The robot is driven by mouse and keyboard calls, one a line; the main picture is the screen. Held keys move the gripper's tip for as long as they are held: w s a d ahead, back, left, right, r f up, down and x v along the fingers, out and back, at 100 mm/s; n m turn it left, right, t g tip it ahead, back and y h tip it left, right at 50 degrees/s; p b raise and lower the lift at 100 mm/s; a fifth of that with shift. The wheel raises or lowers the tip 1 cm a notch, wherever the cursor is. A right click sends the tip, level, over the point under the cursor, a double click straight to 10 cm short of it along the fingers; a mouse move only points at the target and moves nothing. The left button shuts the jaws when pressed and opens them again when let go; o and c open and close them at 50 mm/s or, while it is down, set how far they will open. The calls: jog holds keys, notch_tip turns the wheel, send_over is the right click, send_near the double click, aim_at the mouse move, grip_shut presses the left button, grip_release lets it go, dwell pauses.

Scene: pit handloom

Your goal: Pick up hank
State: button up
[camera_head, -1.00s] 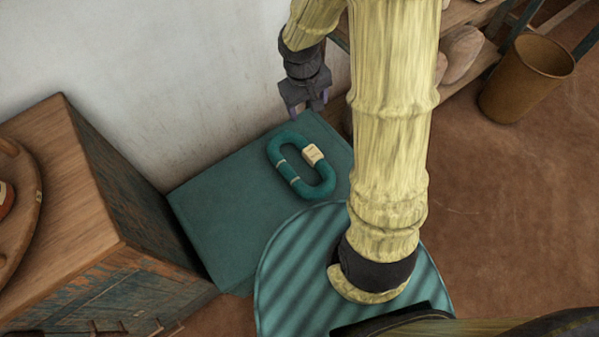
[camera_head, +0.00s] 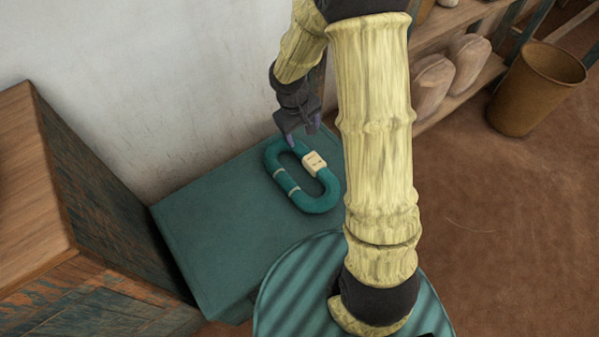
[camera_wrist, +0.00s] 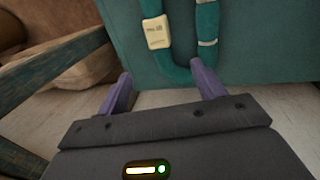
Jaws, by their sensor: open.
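The hank (camera_head: 320,197) is a teal oval loop of yarn with pale bands and a cream label. It lies flat on a teal box top (camera_head: 215,225) against the wall. My gripper (camera_head: 303,134) is over the far end of the hank, pointing down. In the wrist view the hank (camera_wrist: 207,25) shows beyond my open, empty fingers (camera_wrist: 160,85), with its curved end close to the gap between them. I cannot tell how high the fingers are above it.
A wooden cabinet (camera_head: 30,190) stands to the left of the box. A round teal striped surface (camera_head: 290,290) is in front. At the right are a shelf with rounded bundles (camera_head: 468,60) and a brown bin (camera_head: 535,85). The floor at right is clear.

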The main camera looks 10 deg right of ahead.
jog(key=b, duration=0.5)
send_near(311, 159)
jog(key=f, duration=0.5)
jog(key=shift+w+d, duration=0.2)
jog(key=shift+d, duration=0.1)
jog(key=shift+f, duration=0.1)
jog(key=shift+d+f, duration=0.1)
jog(key=f+b, duration=0.1)
jog(key=f, duration=0.1)
jog(key=d+f+b, duration=0.1)
jog(key=f, duration=0.2)
jog(key=shift+w+d+b, duration=0.1)
jog(key=shift+w+b, duration=0.1)
jog(key=shift+b, duration=0.1)
jog(key=c, duration=1.1)
jog(key=shift+r, duration=0.1)
jog(key=shift+c, duration=0.2)
